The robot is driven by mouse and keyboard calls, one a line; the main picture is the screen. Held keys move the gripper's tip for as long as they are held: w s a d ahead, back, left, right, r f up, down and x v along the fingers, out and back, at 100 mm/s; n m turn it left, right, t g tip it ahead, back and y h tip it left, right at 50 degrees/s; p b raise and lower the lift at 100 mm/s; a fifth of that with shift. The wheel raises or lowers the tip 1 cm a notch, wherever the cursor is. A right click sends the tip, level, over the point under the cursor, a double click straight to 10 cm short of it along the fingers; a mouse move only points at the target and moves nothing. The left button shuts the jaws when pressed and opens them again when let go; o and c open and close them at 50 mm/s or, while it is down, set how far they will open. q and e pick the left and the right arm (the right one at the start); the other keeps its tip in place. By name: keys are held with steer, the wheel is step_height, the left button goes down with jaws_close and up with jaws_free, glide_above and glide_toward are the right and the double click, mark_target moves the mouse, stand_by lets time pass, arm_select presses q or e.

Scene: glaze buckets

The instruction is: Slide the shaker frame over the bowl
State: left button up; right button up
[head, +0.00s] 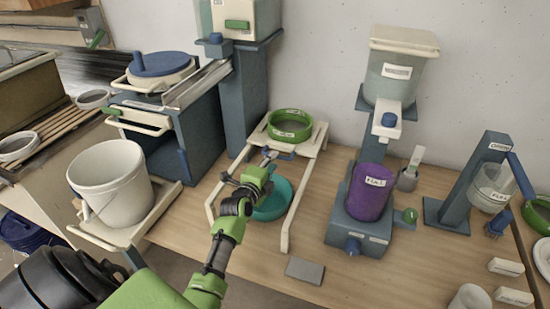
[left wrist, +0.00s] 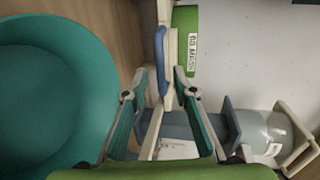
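The shaker frame (head: 298,190) is cream, with two long rails running toward me and a green sieve ring (head: 289,126) at its back. The teal bowl (head: 274,205) sits between the rails, in front of the sieve; it also fills the left of the left wrist view (left wrist: 40,95). My left gripper (head: 266,160) is above the bowl's back edge, close to the blue handle at the frame's front. In the left wrist view its fingers (left wrist: 160,76) are spread on either side of the blue and cream handle (left wrist: 160,48), with gaps visible. My right gripper is not visible.
A white bucket (head: 108,183) stands on a low stand at left. A purple container (head: 368,192) sits on a blue stand right of the frame. A grey block (head: 305,270) lies near the table's front edge. A tall blue column (head: 242,95) stands behind left.

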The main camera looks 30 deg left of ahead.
arm_select(q)
steer(key=shift+x, duration=1.05)
steer(key=shift+w+a, duration=0.1)
steer(key=shift+w, duration=0.35)
jaws_close()
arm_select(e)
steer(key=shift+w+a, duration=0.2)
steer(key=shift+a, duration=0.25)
arm_select(q)
steer(key=shift+s+f, duration=0.1)
steer(key=shift+f, duration=0.05)
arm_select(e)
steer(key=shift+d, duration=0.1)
